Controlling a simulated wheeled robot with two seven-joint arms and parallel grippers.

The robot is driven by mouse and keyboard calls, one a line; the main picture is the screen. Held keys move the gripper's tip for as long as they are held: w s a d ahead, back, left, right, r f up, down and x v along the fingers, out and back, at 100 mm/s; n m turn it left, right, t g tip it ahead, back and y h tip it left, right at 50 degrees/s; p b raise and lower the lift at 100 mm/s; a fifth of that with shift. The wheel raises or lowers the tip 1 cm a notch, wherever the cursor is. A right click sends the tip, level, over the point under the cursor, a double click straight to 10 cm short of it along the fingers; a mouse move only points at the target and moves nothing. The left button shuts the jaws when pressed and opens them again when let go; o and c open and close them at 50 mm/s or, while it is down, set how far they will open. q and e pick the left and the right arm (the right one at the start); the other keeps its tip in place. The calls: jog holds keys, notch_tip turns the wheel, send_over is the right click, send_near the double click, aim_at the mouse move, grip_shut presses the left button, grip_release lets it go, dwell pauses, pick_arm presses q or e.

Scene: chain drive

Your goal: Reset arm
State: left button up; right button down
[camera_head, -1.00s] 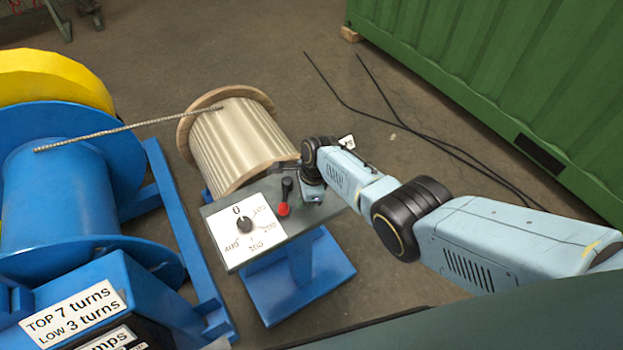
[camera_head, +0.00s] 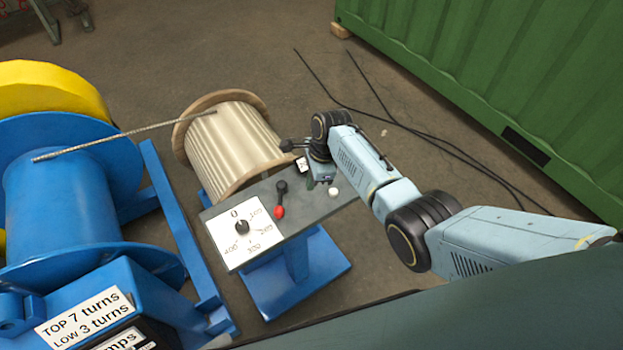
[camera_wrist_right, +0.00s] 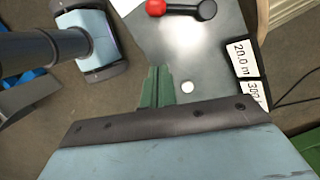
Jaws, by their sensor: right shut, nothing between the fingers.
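My right gripper (camera_head: 310,184) is over the right part of the grey control panel (camera_head: 308,207) in the head view. Its green fingers (camera_wrist_right: 156,88) are together and empty in the wrist view. They are beside a white round button (camera_wrist_right: 187,87), which also shows in the head view (camera_head: 333,192). A black lever (camera_head: 282,188) and a red knob (camera_head: 279,211) are left of the gripper on the panel. A white dial plate (camera_head: 257,236) with a black knob fills the panel's left end. My left gripper is not in view.
A wooden cable drum (camera_head: 232,140) stands behind the panel. A blue winch drum (camera_head: 60,200) and yellow drum (camera_head: 50,90) are at left. A green container (camera_head: 500,80) stands at back right. Black cables (camera_head: 400,125) lie on the floor. Small displays (camera_wrist_right: 243,60) edge the panel.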

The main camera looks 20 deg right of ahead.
dwell(0.3)
jog(key=s+d+f+n+h+b, duration=0.1)
jog(key=s+d+f+n+b, duration=0.15)
jog(key=s+f, duration=0.65)
jog(key=s+d+f+n+b, duration=0.2)
jog(key=s+f+n+b, duration=0.25)
jog(key=f, duration=0.85)
jog(key=s+d+f+n+h+b, duration=0.1)
jog(key=s+d+f+n+b, duration=0.15)
jog(key=s+f, duration=0.7)
jog(key=s+d+f+n+b, duration=0.1)
jog(key=s+f+n+b, duration=0.3)
jog(key=s+f, duration=0.4)
jog(key=s+d+f+n+t+b, duration=0.1)
jog(key=s+f+n+b, duration=0.3)
jog(key=s, duration=1.2)
notch_tip(320, 180, down, 4)
jog(key=d+n, duration=0.1)
jog(key=n, duration=0.2)
jog(key=shift+s+d+h, duration=0.25)
jog(key=shift+s+h, duration=0.05)
